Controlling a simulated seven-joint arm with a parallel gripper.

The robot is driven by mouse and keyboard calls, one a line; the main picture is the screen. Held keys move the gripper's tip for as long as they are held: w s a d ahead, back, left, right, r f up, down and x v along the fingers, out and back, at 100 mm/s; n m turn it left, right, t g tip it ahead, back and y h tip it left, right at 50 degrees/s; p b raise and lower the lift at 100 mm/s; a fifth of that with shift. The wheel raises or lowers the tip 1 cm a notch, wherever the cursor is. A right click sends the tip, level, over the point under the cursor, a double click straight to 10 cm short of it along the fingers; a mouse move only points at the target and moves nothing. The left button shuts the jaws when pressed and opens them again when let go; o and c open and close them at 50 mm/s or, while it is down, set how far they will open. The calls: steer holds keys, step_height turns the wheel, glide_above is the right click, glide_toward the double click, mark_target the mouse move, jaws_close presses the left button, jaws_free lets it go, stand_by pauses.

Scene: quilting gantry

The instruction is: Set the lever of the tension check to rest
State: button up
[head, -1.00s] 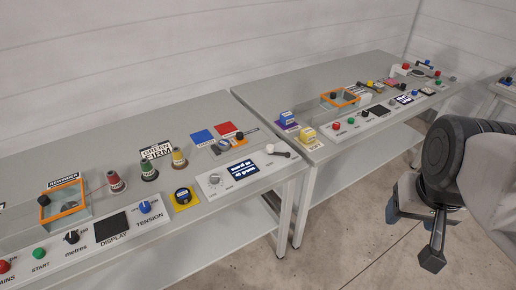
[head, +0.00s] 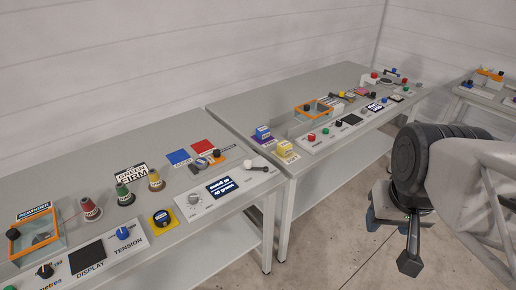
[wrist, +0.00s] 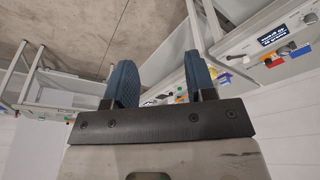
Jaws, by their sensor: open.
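On the near bench, a pale panel (head: 194,212) carries a dial and a dark display (head: 221,187) with white text; I take it for the tension check. At its right end is a small lever (head: 258,167) with a white round part at its left and a dark bar pointing right. Its set position is too small to read. In the wrist view the display (wrist: 277,35) shows at upper right. My gripper (wrist: 158,68) is open and empty, its two blue fingers apart. In the head view my arm is at the right, over the floor, well away from the panel.
Open floor (head: 330,225) lies between benches and arm.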

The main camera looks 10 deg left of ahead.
steer(key=shift+w+d, duration=0.1)
steer(key=shift+w, duration=0.15)
steer(key=c, duration=0.4)
steer(key=shift+w+d, duration=0.1)
steer(key=shift+w, duration=0.3)
steer(key=c, duration=0.3)
steer(key=w+n+t+h, duration=0.1)
steer(key=w, duration=0.3)
steer(key=w+d+n+t, duration=0.1)
steer(key=w, duration=0.4)
steer(key=w+n+t+h, duration=0.1)
steer(key=w, duration=0.4)
steer(key=shift+w+d+r+n+t+h, duration=0.2)
steer(key=shift+d+r+n+t+h, duration=0.1)
steer(key=shift+d+n+t, duration=0.1)
jaws_close()
steer(key=w+a+f+n+t+y, duration=0.2)
steer(key=w+a+n, duration=0.25)
steer(key=w, duration=0.45)
steer(key=w+a+f+n+t+y, duration=0.15)
steer(key=w+a+n, duration=0.3)
steer(key=w, duration=0.45)
steer(key=w+a+f+n+g+y, duration=0.2)
steer(key=a+f+n+g+y, duration=0.4)
steer(key=a+f+n, duration=0.4)
steer(key=shift+w+a+f+g, duration=0.3)
steer(key=shift+a+f+g, duration=0.35)
steer(key=shift+a+f, duration=2.5)
steer(key=shift+d+f, duration=0.2)
